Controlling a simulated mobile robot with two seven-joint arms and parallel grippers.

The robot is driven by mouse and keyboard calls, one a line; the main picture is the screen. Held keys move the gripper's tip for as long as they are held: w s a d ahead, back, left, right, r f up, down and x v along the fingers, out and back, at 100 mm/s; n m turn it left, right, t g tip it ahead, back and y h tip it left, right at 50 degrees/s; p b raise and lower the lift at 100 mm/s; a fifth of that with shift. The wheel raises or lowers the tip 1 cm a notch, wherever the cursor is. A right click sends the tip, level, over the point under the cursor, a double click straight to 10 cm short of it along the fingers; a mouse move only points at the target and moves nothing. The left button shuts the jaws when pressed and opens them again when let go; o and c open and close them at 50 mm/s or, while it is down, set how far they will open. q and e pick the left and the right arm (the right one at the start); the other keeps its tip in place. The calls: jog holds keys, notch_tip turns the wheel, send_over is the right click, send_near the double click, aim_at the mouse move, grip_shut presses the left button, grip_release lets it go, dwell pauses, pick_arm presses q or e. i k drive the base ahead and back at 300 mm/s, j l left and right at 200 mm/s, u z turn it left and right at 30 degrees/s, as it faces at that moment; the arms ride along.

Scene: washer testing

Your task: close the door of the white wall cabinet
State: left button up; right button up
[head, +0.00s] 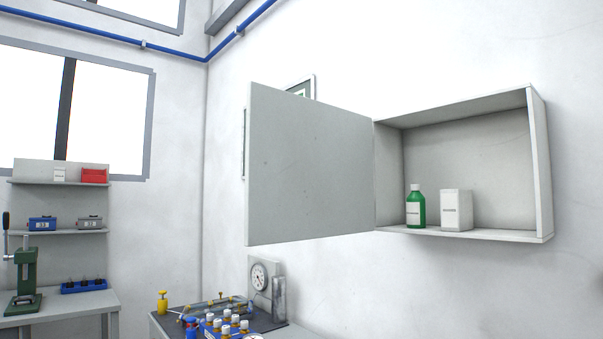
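The white wall cabinet (541,165) hangs on the wall at the right of the head view. Its door (310,165) stands wide open, swung out to the left from the cabinet's left side. The edge of a handle (244,143) shows at the door's far left edge. Inside the cabinet a green bottle (415,208) and a white box (456,210) stand upright on the bottom panel. Neither of my grippers is in view.
Below the door is a bench (165,326) with a gauge (259,277), a yellow bottle (162,303) and several small vials (227,318). A green press (25,281) stands on a table at the left. The space before the cabinet opening looks clear.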

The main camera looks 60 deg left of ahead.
aim_at(309, 162)
jog(key=k+j, duration=0.1)
jog(key=j, duration=1.05)
jog(key=k+j, duration=0.15)
jog(key=j, duration=1)
jog(key=k+j, duration=0.15)
jog(key=j, duration=0.45)
jog(key=k+j, duration=0.1)
jog(key=j, duration=1.05)
jog(key=k+u, duration=0.15)
jog(key=u, duration=0.3)
jog(key=k+u, duration=0.15)
jog(key=u, duration=0.3)
